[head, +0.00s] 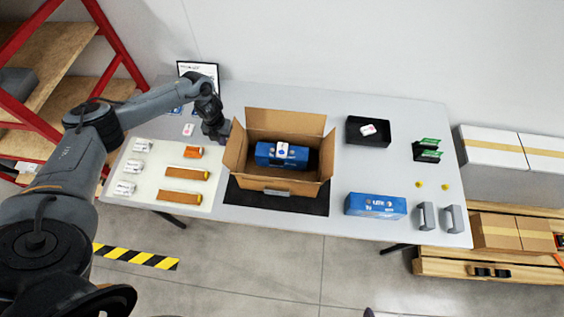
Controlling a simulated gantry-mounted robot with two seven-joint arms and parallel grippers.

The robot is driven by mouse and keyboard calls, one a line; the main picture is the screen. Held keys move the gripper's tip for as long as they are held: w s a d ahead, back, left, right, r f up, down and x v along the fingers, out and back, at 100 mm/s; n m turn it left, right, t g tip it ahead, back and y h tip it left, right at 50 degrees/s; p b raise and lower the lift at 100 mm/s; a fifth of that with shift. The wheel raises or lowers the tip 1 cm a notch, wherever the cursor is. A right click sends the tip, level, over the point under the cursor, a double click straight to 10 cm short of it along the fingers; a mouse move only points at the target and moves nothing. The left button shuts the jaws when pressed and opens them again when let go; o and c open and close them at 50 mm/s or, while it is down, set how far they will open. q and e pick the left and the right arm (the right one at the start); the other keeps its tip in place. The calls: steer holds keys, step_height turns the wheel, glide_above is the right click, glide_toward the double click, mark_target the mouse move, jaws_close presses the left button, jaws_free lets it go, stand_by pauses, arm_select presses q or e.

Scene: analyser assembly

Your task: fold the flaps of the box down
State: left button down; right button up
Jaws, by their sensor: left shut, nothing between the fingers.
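The open cardboard box (283,184) stands on a black mat (240,196) in the middle of the table. Its back flap (286,121) stands up and leans outward. Its left flap (236,146) is up, and its right flap (327,155) is up too. The front flap is hard to make out at this size. A blue carton (290,161) with a small white item on top lies inside. My left gripper (221,135) is shut and empty, just left of the left flap; whether it touches the flap cannot be told. My right gripper is not in view.
A second blue carton (375,206) lies right of the box. A black tray (368,132) stands at the back right. Grey handle-like parts (440,218) stand at the table's right corner. A white mat (150,193) with several small parts lies at the left. A framed sign (200,71) stands behind.

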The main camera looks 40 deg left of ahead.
mark_target(232, 142)
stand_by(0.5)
arm_select(q)
steer(key=w+d, duration=0.1)
steer(key=w+d+r+p, duration=0.1)
steer(key=d, duration=0.1)
steer(key=shift+d+r, duration=0.1)
steer(key=shift+r, duration=0.1)
steer(key=w+d+f+b, duration=0.4)
steer(key=w+d+b, duration=0.1)
steer(key=d, duration=0.3)
steer(key=shift+d+f, duration=0.15)
steer(key=shift+f, duration=0.2)
stand_by(0.9)
stand_by(0.4)
steer(key=shift+f, duration=0.25)
stand_by(0.6)
